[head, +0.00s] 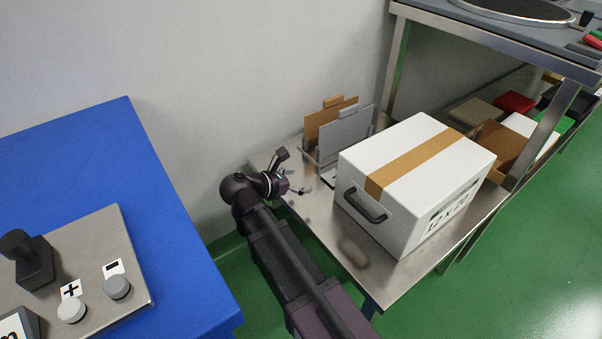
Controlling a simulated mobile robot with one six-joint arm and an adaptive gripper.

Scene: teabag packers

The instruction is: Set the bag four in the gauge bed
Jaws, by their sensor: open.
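My gripper (293,172) is at the left end of a low steel table (318,222), with its fingers spread apart. I see nothing between the fingers. I cannot pick out bag four for certain. I cannot identify the gauge bed for certain either.
A large white box (412,160) with a tan strip and dark handle fills the table's middle. A rack with a brown board (320,125) and a grey board (345,136) stands behind. A blue table (185,260) carrying a control panel (125,265) is at left.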

